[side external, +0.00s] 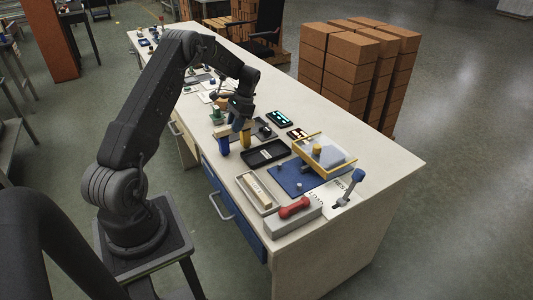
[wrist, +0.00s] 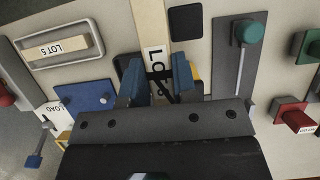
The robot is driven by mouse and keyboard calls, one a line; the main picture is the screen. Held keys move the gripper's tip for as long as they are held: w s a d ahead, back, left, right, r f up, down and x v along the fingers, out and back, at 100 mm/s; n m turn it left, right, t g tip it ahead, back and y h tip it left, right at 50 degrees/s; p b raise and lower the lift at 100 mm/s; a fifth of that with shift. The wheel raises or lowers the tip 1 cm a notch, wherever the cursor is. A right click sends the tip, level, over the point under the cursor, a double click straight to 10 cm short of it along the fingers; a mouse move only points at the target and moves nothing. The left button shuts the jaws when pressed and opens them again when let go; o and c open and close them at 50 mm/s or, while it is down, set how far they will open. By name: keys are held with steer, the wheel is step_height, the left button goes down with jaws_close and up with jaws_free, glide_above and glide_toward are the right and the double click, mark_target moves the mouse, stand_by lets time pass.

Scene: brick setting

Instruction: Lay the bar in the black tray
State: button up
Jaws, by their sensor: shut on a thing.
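The black tray (side external: 264,152) lies flat on the table in the side external view, just right of and nearer than my gripper (side external: 235,137). It looks empty apart from a pale label. In the wrist view my gripper (wrist: 158,80) has its blue fingers closed on a long cream bar (wrist: 150,20) with a white "LO…" label. The rest of the label is hidden by a dark strap or shadow. The bar runs up out of the wrist view's top edge. In the side external view the bar is mostly hidden, and its height above the table is unclear.
A grey tray (side external: 272,206) holding another cream bar (wrist: 52,49) marked LOT 5 lies nearer. A green-knobbed fixture (wrist: 248,32) stands on the other side. The table's right strip is clear.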

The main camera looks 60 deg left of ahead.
glide_above(264, 156)
steer(key=w, duration=0.1)
steer(key=f, duration=0.6)
steer(key=shift+w+a+f, duration=0.1)
steer(key=shift+w+f, duration=0.1)
steer(key=shift+f, duration=2.1)
steer(key=shift+f, duration=0.2)
steer(key=o, duration=1)
steer(key=shift+c, duration=0.2)
